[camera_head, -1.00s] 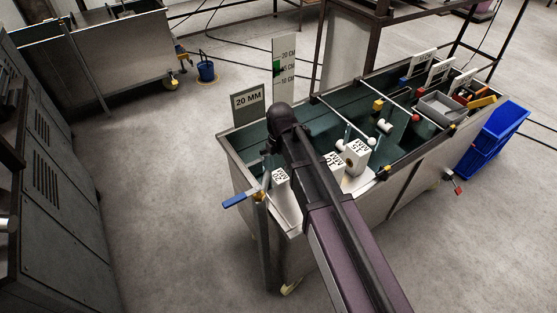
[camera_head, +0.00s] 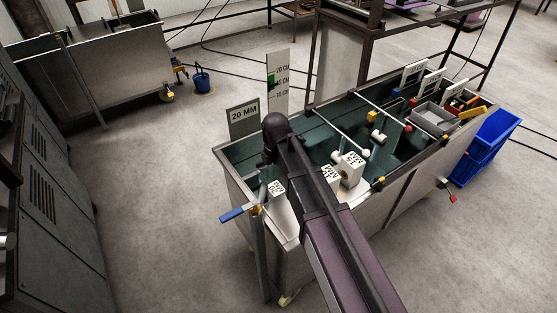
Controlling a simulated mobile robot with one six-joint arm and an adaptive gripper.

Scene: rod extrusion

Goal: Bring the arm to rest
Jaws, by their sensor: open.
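My arm (camera_head: 335,235) reaches from the bottom edge up over the near-left end of a long metal tank or bench. Its black rounded joint (camera_head: 280,127) is above the dark green inside of the tank (camera_head: 236,160). What lies beyond this joint is hidden or too dark to make out, and I see no gripper fingers.
A "20 MM" sign (camera_head: 243,117) and a tall centimetre scale (camera_head: 278,82) stand at the tank's far-left side. A blue-handled lever (camera_head: 233,214) sticks out at the near-left corner. Blue crates (camera_head: 487,147) stand at the right. Grey cabinets (camera_head: 40,190) line the left, with clear floor between.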

